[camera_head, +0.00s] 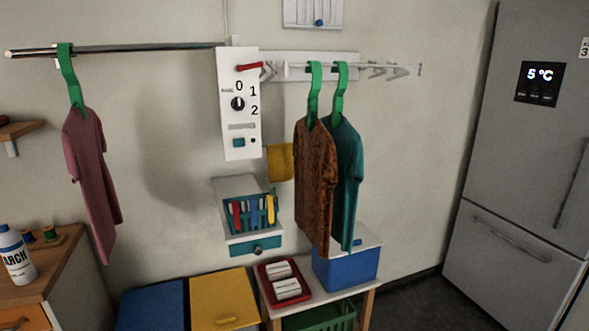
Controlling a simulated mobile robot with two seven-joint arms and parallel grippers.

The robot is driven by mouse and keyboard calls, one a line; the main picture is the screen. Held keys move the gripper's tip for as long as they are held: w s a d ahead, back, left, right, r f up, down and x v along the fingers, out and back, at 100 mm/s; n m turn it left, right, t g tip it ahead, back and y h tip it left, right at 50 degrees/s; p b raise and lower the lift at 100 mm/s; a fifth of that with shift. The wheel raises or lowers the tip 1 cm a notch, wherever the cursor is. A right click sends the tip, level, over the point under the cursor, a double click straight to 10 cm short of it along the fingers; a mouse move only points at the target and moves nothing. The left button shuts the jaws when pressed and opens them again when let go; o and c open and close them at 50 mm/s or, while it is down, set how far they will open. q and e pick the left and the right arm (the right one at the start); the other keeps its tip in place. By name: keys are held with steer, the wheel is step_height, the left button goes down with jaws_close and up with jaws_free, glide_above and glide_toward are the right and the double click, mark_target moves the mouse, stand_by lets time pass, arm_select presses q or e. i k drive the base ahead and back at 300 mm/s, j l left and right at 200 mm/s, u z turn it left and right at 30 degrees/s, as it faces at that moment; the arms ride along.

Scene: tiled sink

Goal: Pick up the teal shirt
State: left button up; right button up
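The teal shirt (349,165) hangs from a green hanger (339,90) on the wall rail (350,69) right of the white control panel. A brown patterned shirt (315,185) on its own green hanger hangs just left of it and covers part of its left side. The teal shirt's lower end hangs in front of or close above a blue box (346,265); I cannot tell the gap. Neither of my grippers shows in the head view.
A pink shirt (92,175) hangs from a rod at the left. The white panel (239,105) has a red lever. Below stand a bench with a red tray (262,278), blue and yellow lids (224,298), and a basket. A grey fridge (530,130) stands right.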

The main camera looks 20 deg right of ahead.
mark_target(348, 145)
steer(key=i+l+u, duration=0.1)
steer(key=l+u, duration=0.15)
steer(key=l, duration=0.2)
steer(key=l+u, duration=0.4)
steer(key=l, duration=0.45)
steer(key=i+l+u, duration=0.15)
steer(key=l, duration=2.5)
steer(key=u, duration=0.05)
